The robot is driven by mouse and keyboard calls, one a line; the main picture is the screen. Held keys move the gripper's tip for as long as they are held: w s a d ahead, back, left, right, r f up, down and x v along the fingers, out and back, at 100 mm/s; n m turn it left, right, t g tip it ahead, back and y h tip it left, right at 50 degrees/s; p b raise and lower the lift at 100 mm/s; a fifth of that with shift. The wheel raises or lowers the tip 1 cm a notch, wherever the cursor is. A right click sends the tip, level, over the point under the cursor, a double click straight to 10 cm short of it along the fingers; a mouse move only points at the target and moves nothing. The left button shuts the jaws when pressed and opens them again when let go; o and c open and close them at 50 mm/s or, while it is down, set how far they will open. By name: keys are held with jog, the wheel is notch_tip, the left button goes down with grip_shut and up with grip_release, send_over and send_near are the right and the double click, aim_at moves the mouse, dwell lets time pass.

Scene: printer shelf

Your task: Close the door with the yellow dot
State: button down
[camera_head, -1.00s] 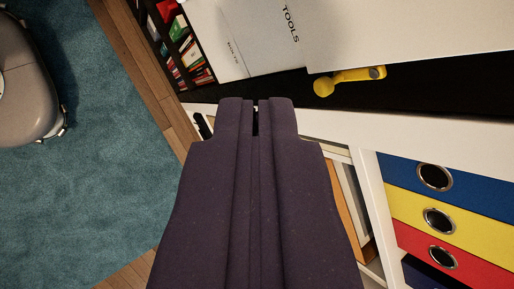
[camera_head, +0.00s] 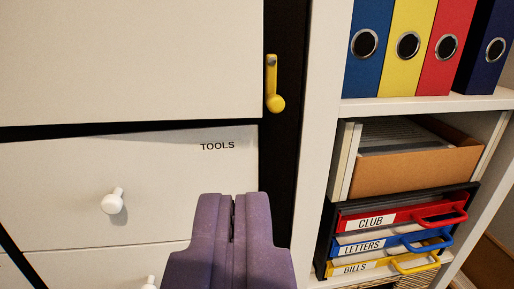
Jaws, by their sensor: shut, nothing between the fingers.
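A large white panel (camera_head: 130,60) fills the upper left; it looks like a door front, but no separate yellow dot shows on its visible part. A yellow latch-like piece (camera_head: 273,85) with a round lower end hangs upright at its right edge, against a dark strip (camera_head: 285,150). My gripper (camera_head: 235,198), purple, is shut and empty. It shows at the bottom middle, below the yellow piece and in front of the white drawer front marked TOOLS (camera_head: 60,170). I cannot tell whether it touches anything. It hides the lower right part of the drawers.
White round knobs (camera_head: 115,201) stick out from the drawer fronts. On the right, a white shelf (camera_head: 420,104) holds coloured binders (camera_head: 408,75), a cardboard box (camera_head: 412,172) and trays labelled CLUB, LETTERS and BILLS (camera_head: 395,235).

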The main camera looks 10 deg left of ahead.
aim_at(239, 91)
jog(key=b+x, duration=0.3)
jog(key=x, duration=1)
jog(key=shift+w+a, duration=0.1)
jog(key=shift+w, duration=0.25)
jog(key=shift+r, duration=0.1)
jog(key=x, duration=0.3)
jog(key=shift+w, duration=0.25)
jog(key=shift+r, duration=0.2)
jog(key=shift+r, duration=0.1)
